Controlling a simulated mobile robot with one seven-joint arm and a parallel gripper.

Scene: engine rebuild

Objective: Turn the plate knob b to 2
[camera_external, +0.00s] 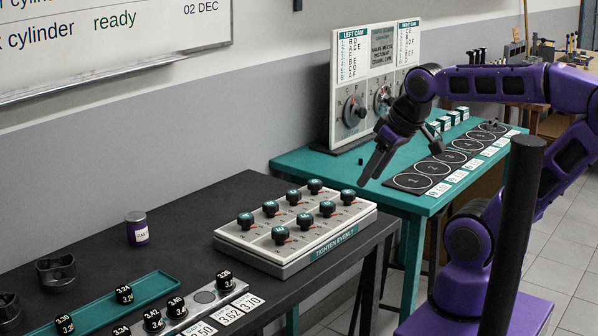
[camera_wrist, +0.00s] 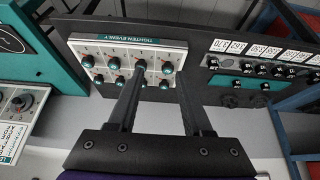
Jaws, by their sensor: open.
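The grey plate (camera_external: 262,254) marked "TIGHTEN EVENLY" lies on the dark bench and carries two rows of black knobs (camera_external: 305,221) with teal tops and red pointers. The letters on the knobs are too small to read, so I cannot tell which is knob b. The plate also shows in the wrist view (camera_wrist: 126,52), with its knobs (camera_wrist: 167,68) near the fingertips in the picture. My gripper (camera_external: 370,168) is open and empty, in the air to the right of the plate and above it. Its two fingers (camera_wrist: 160,82) are spread apart in the wrist view.
A teal table (camera_external: 300,161) stands behind, with a dial panel (camera_external: 352,60) and a row of black round pads (camera_external: 411,181). A purple can (camera_external: 137,229), a teal tray (camera_external: 150,287) and several small black pieces are on the dark bench. Space above the plate is clear.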

